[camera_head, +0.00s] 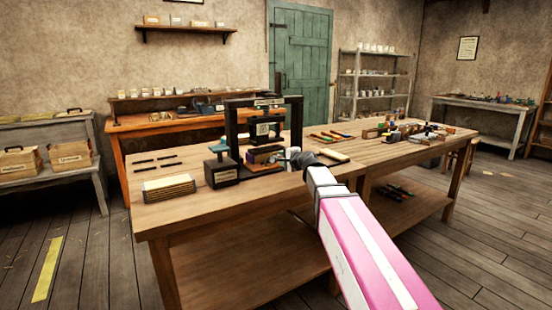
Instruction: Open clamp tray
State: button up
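The handwheel press shows as a dark upright frame (290,112) on the front wooden table, with small parts inside it. A purple and tan block-like part (264,154) sits low in the press; I cannot tell whether this is the clamp tray. My pink and white arm reaches in from the lower right. My gripper (294,156) is at the press's front right, close to that low part. It is small and dark here, and I cannot tell whether its fingers are open or touching anything.
A dark block with a teal top (221,166) stands left of the press. A ridged tan block (169,188) lies near the table's (190,217) front left. Small coloured items (415,132) crowd the right table. Bare wood lies front of the press.

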jog(key=x, duration=0.6)
grip_shut()
jog(key=shift+s, duration=0.1)
